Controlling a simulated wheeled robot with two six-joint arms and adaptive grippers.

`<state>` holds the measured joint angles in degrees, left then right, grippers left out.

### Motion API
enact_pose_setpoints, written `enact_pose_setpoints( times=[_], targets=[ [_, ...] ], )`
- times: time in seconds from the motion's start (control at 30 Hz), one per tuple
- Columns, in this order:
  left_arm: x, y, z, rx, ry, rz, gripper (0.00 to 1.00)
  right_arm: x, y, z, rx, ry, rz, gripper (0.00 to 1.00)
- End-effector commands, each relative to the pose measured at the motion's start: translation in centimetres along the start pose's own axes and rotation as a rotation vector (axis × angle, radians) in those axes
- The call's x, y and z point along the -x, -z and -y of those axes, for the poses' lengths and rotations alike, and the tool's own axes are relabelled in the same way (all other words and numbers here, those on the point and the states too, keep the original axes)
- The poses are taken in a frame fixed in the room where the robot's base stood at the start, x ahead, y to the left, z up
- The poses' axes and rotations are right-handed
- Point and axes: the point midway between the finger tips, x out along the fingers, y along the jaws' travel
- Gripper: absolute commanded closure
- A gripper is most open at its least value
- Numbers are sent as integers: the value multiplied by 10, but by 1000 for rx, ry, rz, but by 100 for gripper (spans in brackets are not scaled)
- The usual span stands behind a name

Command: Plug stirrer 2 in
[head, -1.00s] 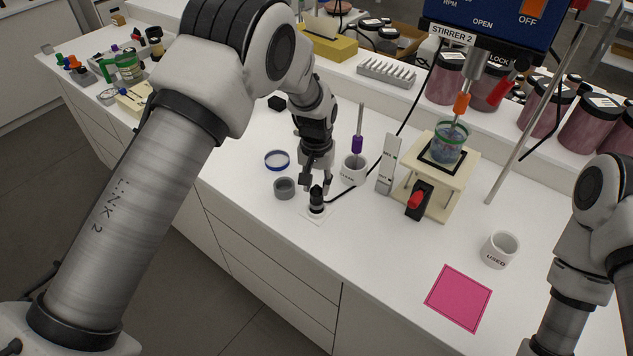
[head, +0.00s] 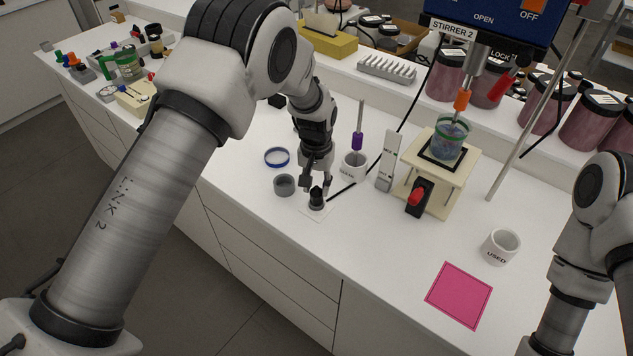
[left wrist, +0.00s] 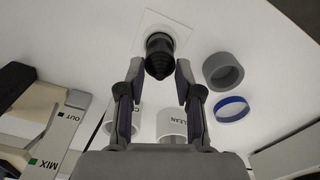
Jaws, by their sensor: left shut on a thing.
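My left gripper (head: 316,186) points down near the front edge of the counter. It is shut on a black plug (head: 317,198), which shows between the fingertips in the left wrist view (left wrist: 158,60). The plug stands about upright over a small white square plate (head: 316,214). I cannot tell whether it is seated in the plate or just above it. A black cable (head: 345,189) runs from the plug up toward the blue unit (head: 487,18) labelled STIRRER 2 (head: 450,28). My right gripper is out of view; only part of that arm shows at the right.
A grey ring-shaped cup (head: 284,185) and a blue-rimmed ring (head: 277,157) lie left of the plug. A white CLEAN cup (head: 353,166) stands behind it. A cream stand (head: 457,178) holds a beaker. A USED cup (head: 501,246) and a pink mat (head: 459,294) are at right.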

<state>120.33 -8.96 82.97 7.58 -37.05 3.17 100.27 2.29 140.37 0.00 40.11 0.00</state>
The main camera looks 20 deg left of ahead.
Motion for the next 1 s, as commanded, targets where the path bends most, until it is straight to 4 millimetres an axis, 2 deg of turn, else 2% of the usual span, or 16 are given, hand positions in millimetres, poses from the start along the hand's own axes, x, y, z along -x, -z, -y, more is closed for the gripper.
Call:
enact_pose_setpoints(
  times=[0.67,0.7,0.77,1.0],
  targets=[
    [-8,0,0,0,0,0,100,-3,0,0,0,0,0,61],
    [-8,0,0,0,0,0,59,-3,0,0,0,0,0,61],
    [-8,0,0,0,0,0,37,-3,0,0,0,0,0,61],
    [-8,0,0,0,0,0,36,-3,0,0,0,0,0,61]
  ],
)
